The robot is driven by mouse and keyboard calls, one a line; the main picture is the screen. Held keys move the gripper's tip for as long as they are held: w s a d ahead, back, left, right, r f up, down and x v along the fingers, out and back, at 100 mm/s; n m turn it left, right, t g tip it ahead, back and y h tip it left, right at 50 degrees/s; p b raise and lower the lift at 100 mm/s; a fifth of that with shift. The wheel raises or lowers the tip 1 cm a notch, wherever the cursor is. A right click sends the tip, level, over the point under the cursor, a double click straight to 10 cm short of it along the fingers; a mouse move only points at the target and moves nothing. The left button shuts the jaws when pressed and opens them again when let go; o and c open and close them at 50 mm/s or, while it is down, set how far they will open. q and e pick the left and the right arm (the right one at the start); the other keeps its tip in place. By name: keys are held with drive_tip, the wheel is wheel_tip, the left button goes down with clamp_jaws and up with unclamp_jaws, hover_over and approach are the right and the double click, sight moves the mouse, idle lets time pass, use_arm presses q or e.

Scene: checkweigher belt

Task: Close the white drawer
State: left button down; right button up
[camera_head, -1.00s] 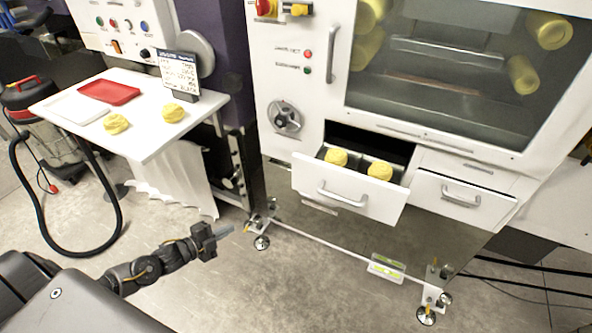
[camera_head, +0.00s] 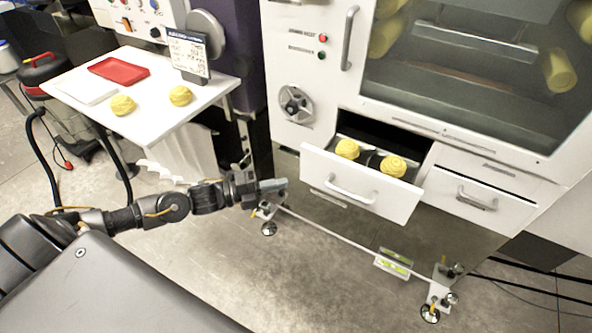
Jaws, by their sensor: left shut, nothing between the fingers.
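The white drawer (camera_head: 318,168) is pulled out of the white machine, left of a second, shut drawer (camera_head: 470,198). It has a grey bar handle (camera_head: 350,190) on its front. Two yellow dough pieces lie inside it, one at the left (camera_head: 347,148) and one at the right (camera_head: 393,165). My left gripper (camera_head: 284,184) is shut and empty. It appears left of the drawer front in the picture, with a small gap between them. My right gripper is not in view.
A white table (camera_head: 150,118) at the left holds a red tray (camera_head: 118,69), a white tray (camera_head: 88,91), two yellow dough pieces and a display (camera_head: 188,54). The machine's wheeled feet (camera_head: 430,312) stand on open grey floor. A red-and-black vacuum (camera_head: 42,72) is at the far left.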

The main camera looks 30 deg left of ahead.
sight(310, 169)
use_arm(q)
drive_tip(key=shift+w+d+p, duration=0.2)
drive_tip(key=shift+w+d, duration=0.25)
drive_tip(key=shift+w, duration=0.55)
drive_tip(key=shift+w+d+p, duration=0.15)
drive_tip(key=shift+w+d, duration=0.25)
drive_tip(key=shift+w, duration=0.65)
drive_tip(key=shift+w+d+p, duration=0.2)
drive_tip(key=shift+w+d, duration=0.25)
drive_tip(key=shift+w, duration=0.55)
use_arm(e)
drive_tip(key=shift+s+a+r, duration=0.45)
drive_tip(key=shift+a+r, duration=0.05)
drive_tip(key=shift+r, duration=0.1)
use_arm(q)
drive_tip(key=shift+w, duration=0.1)
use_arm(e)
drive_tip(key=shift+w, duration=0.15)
